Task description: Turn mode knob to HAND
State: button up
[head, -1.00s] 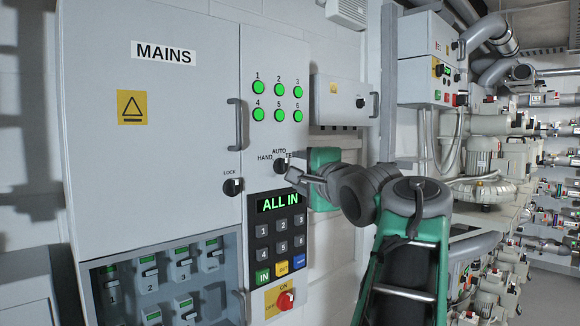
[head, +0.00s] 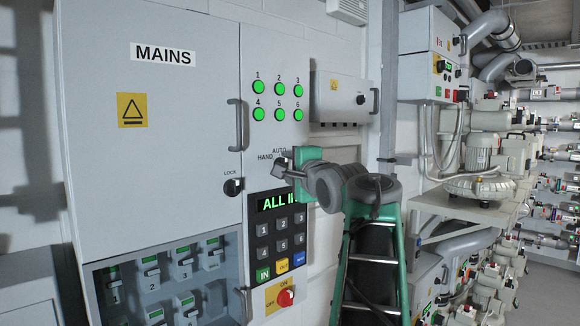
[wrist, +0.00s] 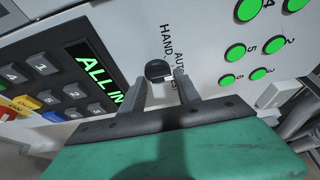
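The mode knob (wrist: 157,70) is a dark round knob on the grey panel, with HAND, AUTO and partly covered third lettering around it. In the wrist view it sits just ahead of my gripper (wrist: 160,80). The two fingers are apart, one on each side of the knob, with a gap showing; I cannot tell whether either touches it. In the head view my gripper (head: 281,167) covers most of the knob, and the HAND and AUTO labels show above left. The direction the knob points is unclear.
A keypad with an ALL IN display (head: 277,203) lies just below my gripper. Several green lamps (head: 279,88) are above it. The lock knob (head: 233,186), a door handle (head: 238,124) and a red switch (head: 286,297) are nearby. A small box (head: 341,98) is at right.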

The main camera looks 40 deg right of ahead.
jog(key=shift+r, duration=0.3)
grip_shut()
jog(key=shift+f+b, duration=0.15)
jog(key=shift+b, duration=0.25)
jog(key=shift+f+n+t+y+b, duration=0.2)
jog(key=shift+n+t+b, duration=0.45)
jog(key=shift+n+b, duration=1.1)
jog(key=shift+f+n+t+y+b, duration=0.1)
jog(key=shift+n+t+y+b, duration=0.45)
jog(key=shift+n+b, duration=1.1)
jog(key=shift+f+n+t+y+b, duration=0.15)
jog(key=shift+n+t+b, duration=0.65)
jog(key=shift+n+b, duration=0.95)
jog(key=shift+n+p, duration=0.35)
jog(key=shift+n, duration=0.2)
jog(key=shift+o, duration=2.1)
grip_release()
